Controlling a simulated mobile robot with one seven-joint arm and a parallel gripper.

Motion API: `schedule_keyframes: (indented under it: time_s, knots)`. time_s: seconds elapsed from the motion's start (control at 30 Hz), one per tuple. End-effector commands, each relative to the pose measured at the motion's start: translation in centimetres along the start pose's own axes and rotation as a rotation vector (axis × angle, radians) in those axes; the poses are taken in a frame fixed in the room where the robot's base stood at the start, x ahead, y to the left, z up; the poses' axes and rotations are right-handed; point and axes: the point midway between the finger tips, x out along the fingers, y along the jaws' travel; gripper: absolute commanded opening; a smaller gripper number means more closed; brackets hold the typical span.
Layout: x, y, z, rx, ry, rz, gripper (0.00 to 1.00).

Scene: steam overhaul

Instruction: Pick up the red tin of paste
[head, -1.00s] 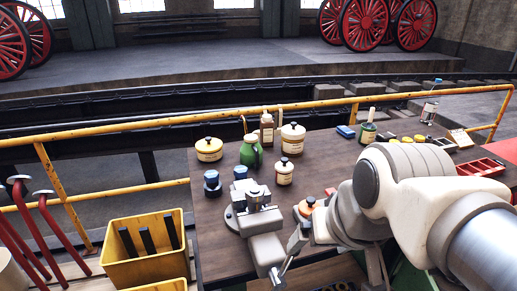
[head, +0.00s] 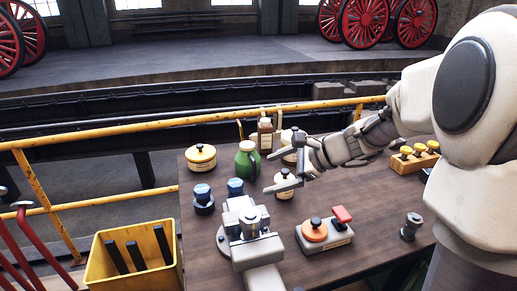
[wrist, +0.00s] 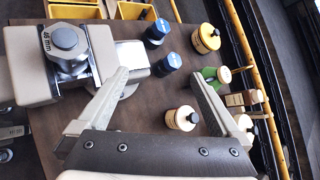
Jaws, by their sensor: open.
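I cannot make out a tin that is clearly red. A yellow-banded tin with a dark knob (head: 201,158) stands at the table's back left; it also shows in the wrist view (wrist: 207,38). A small cream tin (head: 284,190) stands right by my gripper (head: 277,170), partly hidden by a finger. Another pale tin (head: 287,137) is partly hidden behind my gripper. My gripper, also in the wrist view (wrist: 160,74), is open and empty, above the table.
A green can (head: 247,161) and brown bottle (head: 265,135) stand behind. Two blue-topped pieces (head: 203,195) and a vise (head: 246,235) are left and front. A grey box with orange disc and red block (head: 325,236) lies in front. A yellow rail (head: 110,136) runs behind the table.

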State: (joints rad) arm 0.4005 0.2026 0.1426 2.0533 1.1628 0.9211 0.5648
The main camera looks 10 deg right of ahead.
Motion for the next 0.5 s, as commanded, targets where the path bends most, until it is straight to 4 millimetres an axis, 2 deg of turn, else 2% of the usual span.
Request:
schedule_keyframes:
  time_s: [0.03,0.1,0.3,0.5]
  knots:
    - [0.6,-1.1,-1.6,0.089,-0.019,-0.031,1.0]
    - [1.1,-2.8,-3.6,0.211,-0.049,-0.08,1.0]
    - [2.1,-6.4,-9.1,0.516,-0.129,-0.206,1.0]
    - [2.3,-8.2,-12.6,0.686,-0.178,-0.281,1.0]
